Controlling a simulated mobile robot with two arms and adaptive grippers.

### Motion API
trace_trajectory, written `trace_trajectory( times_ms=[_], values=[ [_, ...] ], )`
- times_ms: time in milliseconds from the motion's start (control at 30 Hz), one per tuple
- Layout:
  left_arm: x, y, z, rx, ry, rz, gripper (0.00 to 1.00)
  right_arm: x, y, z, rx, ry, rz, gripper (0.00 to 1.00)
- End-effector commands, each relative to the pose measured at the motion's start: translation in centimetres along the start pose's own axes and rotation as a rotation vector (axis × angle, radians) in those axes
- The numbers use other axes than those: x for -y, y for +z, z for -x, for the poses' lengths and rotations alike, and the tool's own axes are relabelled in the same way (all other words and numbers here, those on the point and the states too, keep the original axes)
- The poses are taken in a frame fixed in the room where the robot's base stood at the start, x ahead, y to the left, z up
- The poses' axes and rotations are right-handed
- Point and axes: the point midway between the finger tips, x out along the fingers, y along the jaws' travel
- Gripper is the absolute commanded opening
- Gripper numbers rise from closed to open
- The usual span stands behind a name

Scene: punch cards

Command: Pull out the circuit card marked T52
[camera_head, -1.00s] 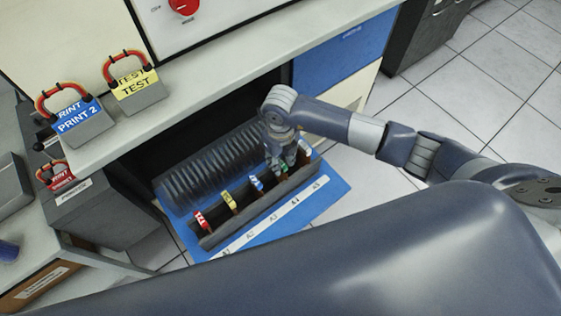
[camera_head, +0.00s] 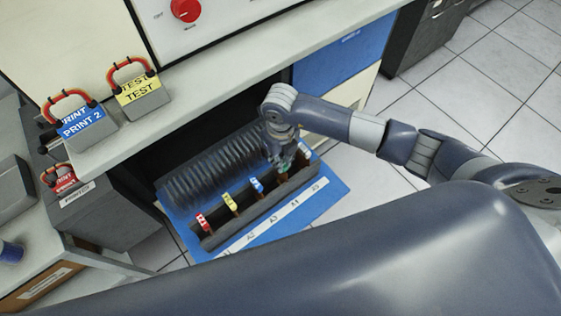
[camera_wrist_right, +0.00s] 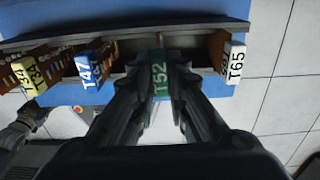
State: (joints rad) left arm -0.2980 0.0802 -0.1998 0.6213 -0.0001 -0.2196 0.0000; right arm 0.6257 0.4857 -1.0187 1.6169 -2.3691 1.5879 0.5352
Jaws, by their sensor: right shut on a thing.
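The T52 card shows a green label (camera_wrist_right: 159,75) upright between the fingers of my right gripper (camera_wrist_right: 160,100) in the right wrist view. The gripper is shut on it. In the head view my right gripper (camera_head: 281,162) is low over the right part of the dark card rack (camera_head: 262,208), with a bit of green at its fingertips. The fingers hide most of the card, and I cannot tell whether its lower part is still in the slot.
To the left of T52 stand the blue T47 card (camera_wrist_right: 89,70) and the yellow T34 card (camera_wrist_right: 29,76); to the right stands the white T65 card (camera_wrist_right: 235,62). A red-labelled card (camera_head: 203,222) is at the rack's left end. The counter edge (camera_head: 235,95) overhangs behind.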

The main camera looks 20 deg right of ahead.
Motion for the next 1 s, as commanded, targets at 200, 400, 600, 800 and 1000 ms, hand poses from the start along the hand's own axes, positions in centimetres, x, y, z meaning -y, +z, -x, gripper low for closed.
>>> trace_trajectory(
  times_ms=[200,400,600,800,1000],
  values=[
    [0.0,0.2,0.8,0.004,0.000,0.000,0.40,0.0,0.0,1.1,0.001,-0.001,0.000,0.00],
    [0.0,0.2,1.4,0.005,0.001,0.000,0.40,0.0,0.0,1.9,0.001,-0.001,0.000,0.00],
    [0.0,0.1,2.0,0.005,0.001,0.000,0.40,0.0,0.0,2.6,0.000,-0.001,0.000,0.00],
    [0.0,0.1,2.5,0.005,0.001,0.000,0.40,0.0,0.0,3.4,0.000,-0.001,0.000,0.00],
    [0.0,0.0,3.1,0.005,0.001,0.000,0.40,0.0,0.0,4.2,-0.001,0.000,0.000,0.00]
  ],
)
